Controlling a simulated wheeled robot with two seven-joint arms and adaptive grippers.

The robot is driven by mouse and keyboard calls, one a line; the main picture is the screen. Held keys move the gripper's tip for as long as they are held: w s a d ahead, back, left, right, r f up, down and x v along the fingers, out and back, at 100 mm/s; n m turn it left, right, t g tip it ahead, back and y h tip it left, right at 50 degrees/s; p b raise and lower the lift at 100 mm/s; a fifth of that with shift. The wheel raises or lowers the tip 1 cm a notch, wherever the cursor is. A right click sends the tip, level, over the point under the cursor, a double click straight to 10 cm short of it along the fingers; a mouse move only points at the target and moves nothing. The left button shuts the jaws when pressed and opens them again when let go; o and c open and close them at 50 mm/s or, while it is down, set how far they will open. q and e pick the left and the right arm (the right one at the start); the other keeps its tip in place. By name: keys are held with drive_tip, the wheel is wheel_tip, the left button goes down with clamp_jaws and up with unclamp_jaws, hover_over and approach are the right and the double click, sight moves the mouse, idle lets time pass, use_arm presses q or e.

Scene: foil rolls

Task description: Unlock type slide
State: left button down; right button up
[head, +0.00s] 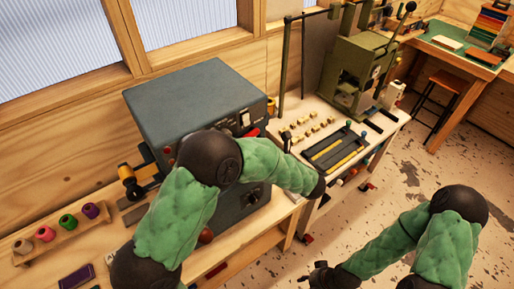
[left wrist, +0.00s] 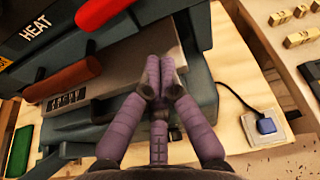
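In the left wrist view, a grey metal type slide (left wrist: 115,75) with a row of small dark characters sits in the dark machine (left wrist: 190,102) marked HEAT. My left gripper (left wrist: 160,70) has its purple fingertips together over the slide's right part. Nothing can be made out between the tips, and contact with the slide is unclear. In the head view the machine (head: 185,100) is a large grey box, and my left forearm hides the slide and gripper. My right gripper (head: 322,274) is low in the head view, away from the machine; its opening is unclear.
A red lever (left wrist: 62,78) and a red knob (left wrist: 100,10) are close left of my left fingers. A blue button (left wrist: 266,125) with a cord lies to the right. Brass type blocks (head: 308,130) and a dark tray (head: 335,148) are on the side table.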

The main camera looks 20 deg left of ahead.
use_arm(q)
drive_tip(key=v, duration=0.6)
drive_tip(key=shift+s, duration=0.2)
drive_tip(key=shift+d, duration=0.15)
